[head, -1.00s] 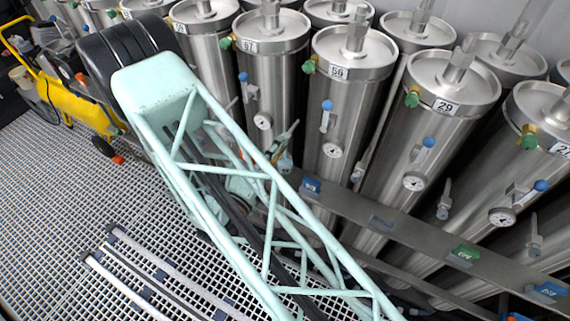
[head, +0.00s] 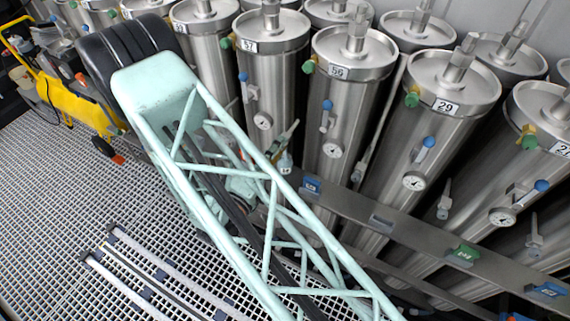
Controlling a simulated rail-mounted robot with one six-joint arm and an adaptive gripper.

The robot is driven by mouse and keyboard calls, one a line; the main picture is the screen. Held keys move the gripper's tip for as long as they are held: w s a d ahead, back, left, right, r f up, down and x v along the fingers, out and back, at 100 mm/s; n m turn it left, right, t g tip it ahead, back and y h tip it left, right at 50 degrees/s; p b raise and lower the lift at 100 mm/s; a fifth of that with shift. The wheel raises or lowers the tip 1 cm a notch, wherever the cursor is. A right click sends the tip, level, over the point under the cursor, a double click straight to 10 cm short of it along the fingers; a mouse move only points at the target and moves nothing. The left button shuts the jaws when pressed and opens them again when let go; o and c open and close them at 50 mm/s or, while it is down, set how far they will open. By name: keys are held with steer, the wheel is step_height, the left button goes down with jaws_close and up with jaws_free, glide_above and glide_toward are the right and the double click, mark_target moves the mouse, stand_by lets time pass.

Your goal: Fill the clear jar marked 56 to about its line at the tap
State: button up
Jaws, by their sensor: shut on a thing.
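My gripper (head: 275,152) is small and partly hidden behind my pale green lattice arm, by the lower part of the vessel labelled 57 (head: 273,75). It is shut on a small, pale, clear-looking thing (head: 285,163) that looks like the jar. Its mark, line and liquid level cannot be read. A tap (head: 291,131) with a slanted handle is just above it; I cannot tell whether they touch. The vessel with a label that looks like 56 (head: 325,120) stands to the right, with its own tap (head: 359,171) low beside its gauge.
Steel vessels stand close together, including one labelled 29 (head: 430,135), with protruding blue-handled valves and gauges. A metal rail (head: 410,232) with coloured tags crosses in front. A yellow cart (head: 50,85) stands at the far left. The grating floor (head: 60,190) is largely clear at left.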

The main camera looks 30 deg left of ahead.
steer(key=shift+f+m+b, duration=0.1)
steer(key=shift+m+b, duration=1.3)
steer(key=shift+m, duration=0.8)
steer(key=shift+m+b, duration=0.3)
steer(key=shift+b, duration=0.25)
steer(key=shift+m+b, duration=0.5)
steer(key=shift+m, duration=0.1)
steer(key=shift+m+b, duration=1.1)
steer(key=shift+m, duration=0.2)
